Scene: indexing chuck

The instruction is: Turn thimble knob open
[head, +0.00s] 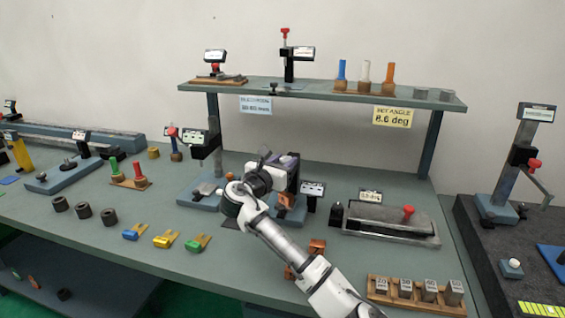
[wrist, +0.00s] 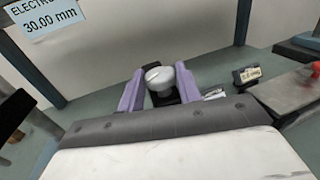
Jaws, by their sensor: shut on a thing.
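The thimble knob (wrist: 158,78) is a pale grey round knob with a dark line across its face. In the wrist view it sits between the two purple fingers of my gripper (wrist: 160,72), which are shut on it, one finger on each side. In the head view my gripper (head: 287,163) is at the middle of the bench, below the shelf, and hides the knob. A dark part shows behind the knob in the wrist view. How far the knob is turned cannot be told.
A small display (head: 312,188) stands right of my gripper, and another gauge (head: 200,138) stands to its left. The shelf (head: 330,95) runs above and behind, with a yellow label (head: 392,117) reading 8.6 deg. Coloured clamps (head: 165,239) lie on the bench in front.

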